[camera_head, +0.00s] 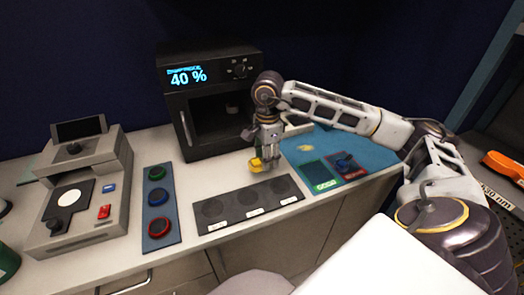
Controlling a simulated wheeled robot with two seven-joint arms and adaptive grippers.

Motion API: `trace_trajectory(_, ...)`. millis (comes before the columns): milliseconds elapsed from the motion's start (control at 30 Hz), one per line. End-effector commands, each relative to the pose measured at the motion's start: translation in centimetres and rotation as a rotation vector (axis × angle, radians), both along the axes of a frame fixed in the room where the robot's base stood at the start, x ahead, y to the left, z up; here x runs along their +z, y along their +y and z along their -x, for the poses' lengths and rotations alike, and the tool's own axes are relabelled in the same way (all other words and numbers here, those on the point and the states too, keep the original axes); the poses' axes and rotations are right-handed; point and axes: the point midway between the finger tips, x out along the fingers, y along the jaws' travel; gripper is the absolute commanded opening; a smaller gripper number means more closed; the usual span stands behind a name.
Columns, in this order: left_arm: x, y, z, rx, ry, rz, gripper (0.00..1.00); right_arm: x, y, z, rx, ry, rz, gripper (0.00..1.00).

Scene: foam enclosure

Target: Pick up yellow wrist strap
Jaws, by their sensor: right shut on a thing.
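The yellow wrist strap (256,165) is a small yellow thing at the tips of my right gripper (264,160). My right gripper points down and is shut on it, low over the white counter, just behind the dark three-circle plate. I cannot tell whether the strap still touches the counter. A fainter yellowish patch (304,148) shows on the blue mat to the right; I cannot tell what it is. My left gripper is not in view.
A black oven-like box (215,146) with a "40 %" display stands behind the gripper. The dark plate (222,230) lies in front. A strip with coloured rings (146,222) and a grey device (121,185) stand left. A blue mat (375,155) lies right.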

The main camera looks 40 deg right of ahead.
Motion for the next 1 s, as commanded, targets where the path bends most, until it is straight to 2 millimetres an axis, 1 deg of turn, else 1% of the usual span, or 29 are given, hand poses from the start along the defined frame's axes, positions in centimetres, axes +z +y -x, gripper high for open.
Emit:
trace_trajectory(33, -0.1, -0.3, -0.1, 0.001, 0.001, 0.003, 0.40, -0.1, 0.1, 0.8, 0.001, -0.001, 0.002, 0.23)
trace_trajectory(267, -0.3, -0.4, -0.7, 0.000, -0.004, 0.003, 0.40, -0.1, 0.9, 4.1, 0.000, -0.001, 0.002, 0.23)
trace_trajectory(400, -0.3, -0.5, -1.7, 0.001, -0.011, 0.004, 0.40, -0.1, 1.4, 6.1, 0.001, 0.002, 0.003, 0.23)
trace_trajectory(600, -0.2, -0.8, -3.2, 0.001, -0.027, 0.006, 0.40, -0.1, 2.0, 8.5, 0.001, 0.001, 0.003, 0.23)
trace_trajectory(800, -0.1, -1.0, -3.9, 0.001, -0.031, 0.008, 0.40, 0.0, 2.4, 10.0, 0.000, -0.002, 0.001, 0.23)
trace_trajectory(1000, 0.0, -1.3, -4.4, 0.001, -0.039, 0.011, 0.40, 0.0, 2.6, 10.9, 0.000, -0.001, -0.001, 0.23)
